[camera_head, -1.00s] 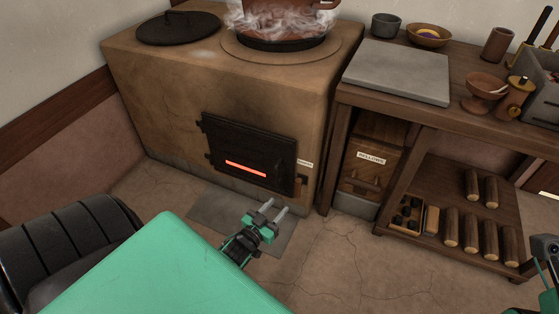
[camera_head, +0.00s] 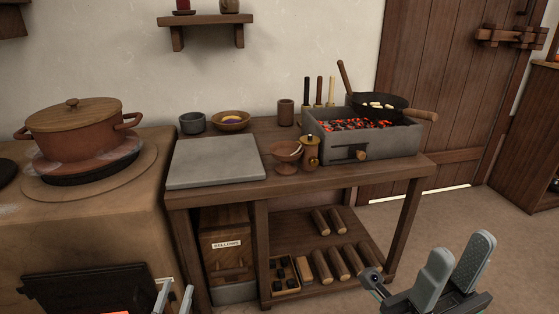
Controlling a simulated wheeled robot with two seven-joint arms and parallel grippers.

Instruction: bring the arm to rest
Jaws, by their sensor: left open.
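My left gripper (camera_head: 174,297) shows at the bottom edge in the head view, in front of the stove. Its two pale fingers stand apart with nothing between them; the rest of that arm is out of frame. My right gripper (camera_head: 461,262) is at the bottom right, in front of the floor to the right of the workbench. Its two grey fingers point up and stand apart, with nothing seen between them. Neither gripper appears to touch anything.
The clay stove (camera_head: 110,235) with a lidded pot (camera_head: 85,130) stands left. The wooden workbench (camera_head: 340,179) bears a stone slab (camera_head: 215,162), bowls and a glowing brazier (camera_head: 345,148) with a pan (camera_head: 378,106). Floor (camera_head: 470,215) at right is clear.

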